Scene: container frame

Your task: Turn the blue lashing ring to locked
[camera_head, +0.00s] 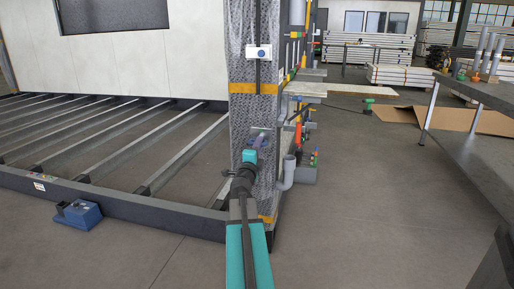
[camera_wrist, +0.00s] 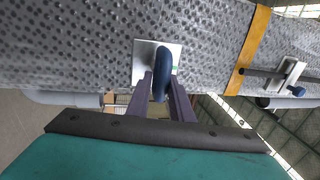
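The blue lashing ring (camera_wrist: 161,72) sits on a small white plate (camera_wrist: 143,62) on the grey dimpled post (camera_wrist: 90,45). In the wrist view it stands edge-on, its long side running up and down the picture. My gripper (camera_wrist: 161,88) has one finger on each side of the ring. Both fingertips look to be against its sides, with no clear gap. In the head view my gripper (camera_head: 261,138) is at the post below the upper yellow band, and it hides most of the ring.
A white fitting with a blue knob (camera_head: 258,53) is higher on the post, beyond the yellow band (camera_head: 253,88). A grey pipe (camera_head: 287,172) is just right of the post. A blue device (camera_head: 78,213) lies on the floor by the dark frame rail (camera_head: 130,208). A table (camera_head: 480,95) stands right.

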